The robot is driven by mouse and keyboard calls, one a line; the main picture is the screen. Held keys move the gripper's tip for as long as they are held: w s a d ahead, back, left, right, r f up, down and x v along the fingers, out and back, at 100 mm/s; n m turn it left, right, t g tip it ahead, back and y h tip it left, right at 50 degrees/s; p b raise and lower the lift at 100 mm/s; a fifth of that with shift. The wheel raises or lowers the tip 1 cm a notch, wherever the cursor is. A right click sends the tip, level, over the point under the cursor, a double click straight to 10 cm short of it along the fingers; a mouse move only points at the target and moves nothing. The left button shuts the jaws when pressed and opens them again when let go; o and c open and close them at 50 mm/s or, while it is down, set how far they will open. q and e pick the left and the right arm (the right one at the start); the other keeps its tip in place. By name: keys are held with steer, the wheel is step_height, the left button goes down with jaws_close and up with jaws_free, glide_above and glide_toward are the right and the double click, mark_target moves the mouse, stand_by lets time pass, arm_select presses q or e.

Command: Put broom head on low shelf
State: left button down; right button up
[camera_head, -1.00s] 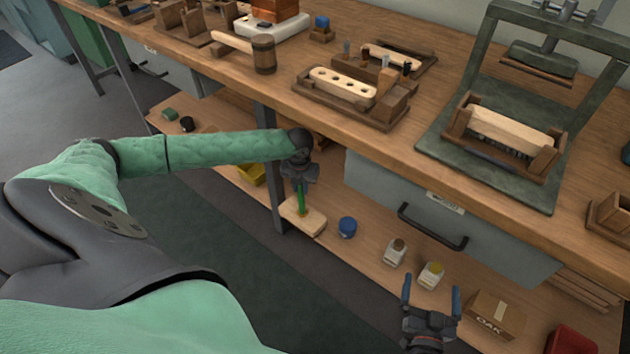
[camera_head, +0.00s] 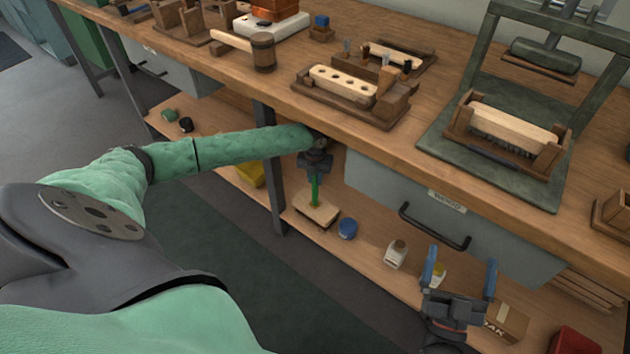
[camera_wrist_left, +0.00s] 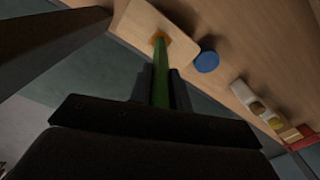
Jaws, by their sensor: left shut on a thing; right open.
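The broom head (camera_head: 318,214), a pale wooden block with a green stem, is at the front part of the low shelf (camera_head: 375,262). My left gripper (camera_head: 314,178) is above it, under the bench top, and is shut on the green stem. In the left wrist view the broom head (camera_wrist_left: 142,22) shows beyond the fingers (camera_wrist_left: 160,88), with an orange collar where the stem meets it. I cannot tell whether its underside touches the shelf. My right gripper (camera_head: 459,277) is open and empty, in front of the shelf at lower right.
A blue round lid (camera_head: 347,228) lies just right of the broom head. A white bottle (camera_head: 395,255), a yellow-labelled bottle and a cardboard box (camera_head: 506,322) stand further right. A bench leg (camera_head: 271,190) is close on the left. A grey drawer (camera_head: 470,222) hangs above the shelf.

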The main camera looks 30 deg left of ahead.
arm_select(q)
steer(key=shift+f, duration=0.6)
arm_select(e)
steer(key=r, duration=0.2)
steer(key=shift+s+d+r+t, duration=0.15)
steer(key=shift+s+r+t, duration=0.15)
steer(key=shift+s+t, duration=0.1)
arm_select(q)
steer(key=shift+f, duration=0.1)
arm_select(e)
steer(key=shift+w+f, duration=0.15)
steer(key=shift+f, duration=0.2)
arm_select(q)
steer(key=c, duration=1.5)
jaws_free()
steer(key=shift+c, duration=0.2)
steer(key=shift+o, duration=1.1)
arm_select(e)
steer(key=shift+f, duration=0.1)
